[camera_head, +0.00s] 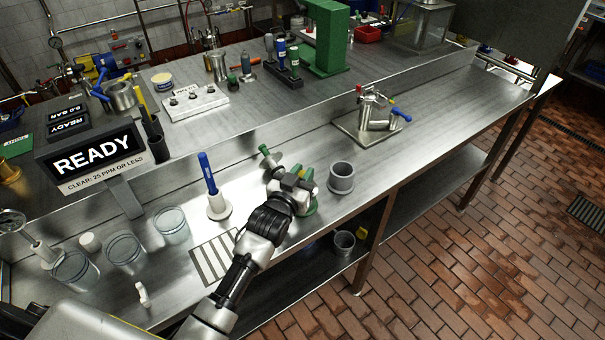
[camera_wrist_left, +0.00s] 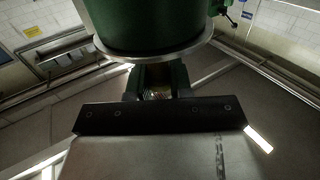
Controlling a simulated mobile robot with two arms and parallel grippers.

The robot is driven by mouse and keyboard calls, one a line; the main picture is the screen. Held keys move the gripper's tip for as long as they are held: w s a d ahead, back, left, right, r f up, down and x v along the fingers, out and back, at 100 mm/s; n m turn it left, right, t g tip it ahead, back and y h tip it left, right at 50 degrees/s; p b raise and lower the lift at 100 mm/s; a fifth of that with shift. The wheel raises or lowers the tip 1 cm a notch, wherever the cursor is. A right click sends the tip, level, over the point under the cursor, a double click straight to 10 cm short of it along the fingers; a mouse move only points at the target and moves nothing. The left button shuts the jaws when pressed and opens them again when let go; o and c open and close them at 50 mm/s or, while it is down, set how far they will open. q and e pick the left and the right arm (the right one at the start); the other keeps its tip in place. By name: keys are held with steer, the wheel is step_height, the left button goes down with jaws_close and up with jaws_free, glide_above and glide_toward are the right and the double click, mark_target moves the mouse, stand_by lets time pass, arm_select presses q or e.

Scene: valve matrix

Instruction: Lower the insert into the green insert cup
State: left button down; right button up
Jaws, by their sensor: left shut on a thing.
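My left gripper (camera_head: 298,182) is at the middle of the front bench. It is shut on a green and grey part, which I take to be the insert; the fingers hide much of it. In the left wrist view a large green round body with a pale rim (camera_wrist_left: 150,30) fills the top, close beyond the dark gripper bar. A tilted grey piece with a green end (camera_head: 268,156) sticks up just left of the gripper. A green rim (camera_head: 309,208) shows low beside the gripper, perhaps the green insert cup. I cannot tell whether the held part touches it.
A grey cup (camera_head: 341,178) stands close right of the gripper. A blue-handled piece (camera_head: 207,172) stands in a white holder (camera_head: 219,208) to the left. Several glass jars (camera_head: 172,225) and a READY sign (camera_head: 95,162) are farther left. A metal fixture (camera_head: 374,112) stands farther right.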

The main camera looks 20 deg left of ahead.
arm_select(q)
steer(key=c, duration=0.9)
jaws_free()
steer(key=shift+r, duration=0.1)
steer(key=s+a+f+g+y+b, duration=0.1)
steer(key=s+f+g, duration=0.3)
steer(key=s, duration=0.7)
steer(key=s+a+f+g+y, duration=0.1)
steer(key=s+g, duration=0.4)
steer(key=s, duration=0.7)
steer(key=s+a+f+g+b, duration=0.1)
steer(key=s+a+f+g, duration=0.3)
steer(key=s, duration=0.7)
step_height(320, 180, down, 26)
steer(key=s+d+r+g, duration=0.1)
steer(key=d+g, duration=0.2)
steer(key=shift+m+g+y, duration=0.3)
steer(key=shift+m+g, duration=0.1)
steer(key=s+a+f, duration=0.1)
steer(key=s+f, duration=0.4)
steer(key=s+a+f, duration=0.1)
steer(key=s+f, duration=0.5)
steer(key=s+a+f, duration=0.1)
steer(key=s+f, duration=0.4)
steer(key=shift+s+a+f, duration=0.15)
steer(key=shift+f, duration=0.05)
